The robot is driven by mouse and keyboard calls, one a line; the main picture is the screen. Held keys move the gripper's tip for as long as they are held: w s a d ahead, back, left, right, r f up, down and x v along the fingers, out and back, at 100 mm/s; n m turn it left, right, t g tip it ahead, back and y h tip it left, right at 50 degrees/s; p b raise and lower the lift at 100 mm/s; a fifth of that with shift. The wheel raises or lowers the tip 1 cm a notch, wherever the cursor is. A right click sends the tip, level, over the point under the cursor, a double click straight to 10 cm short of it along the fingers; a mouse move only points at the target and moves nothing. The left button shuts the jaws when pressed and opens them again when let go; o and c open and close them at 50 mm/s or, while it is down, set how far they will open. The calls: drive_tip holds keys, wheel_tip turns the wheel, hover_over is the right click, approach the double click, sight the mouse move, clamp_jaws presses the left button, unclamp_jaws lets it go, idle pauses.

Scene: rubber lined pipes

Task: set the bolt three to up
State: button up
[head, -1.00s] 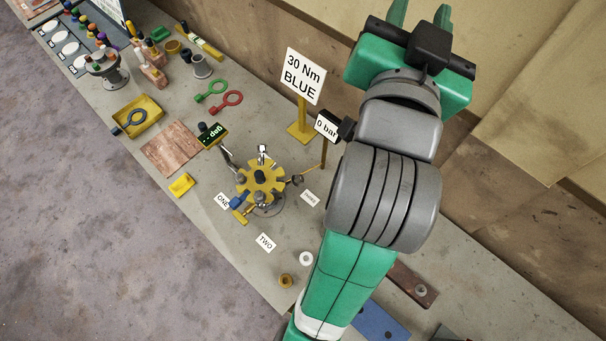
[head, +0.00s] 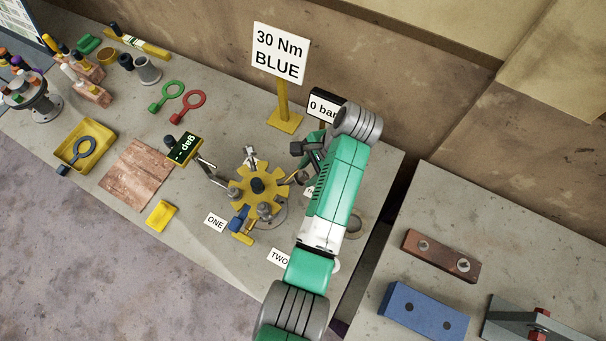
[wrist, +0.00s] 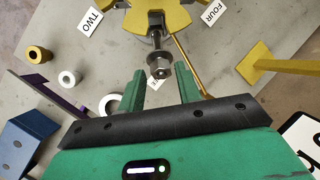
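The yellow slotted flange (head: 245,193) stands on the bench, with several swing bolts around it. In the wrist view, a grey bolt with a round nut (wrist: 158,66) sticks out from the yellow flange (wrist: 150,18) towards me, between the TWO and FOUR labels. In the head view this bolt (head: 298,178) leans outward at the flange's right side. My gripper (wrist: 160,78) is open, its two green fingers apart, with the nut just beyond and between their tips. I see no contact. In the head view my arm hides most of the gripper.
The TWO label (wrist: 90,22) and FOUR label (wrist: 215,12) lie on the bench. A yellow stand (head: 283,110) holds the "30 Nm BLUE" sign, and a "0 bar" display (head: 323,105) is close behind my arm. A blue block (head: 423,312) lies on the right bench.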

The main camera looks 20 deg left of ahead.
sight(305, 176)
drive_tip(key=shift+x, duration=1.85)
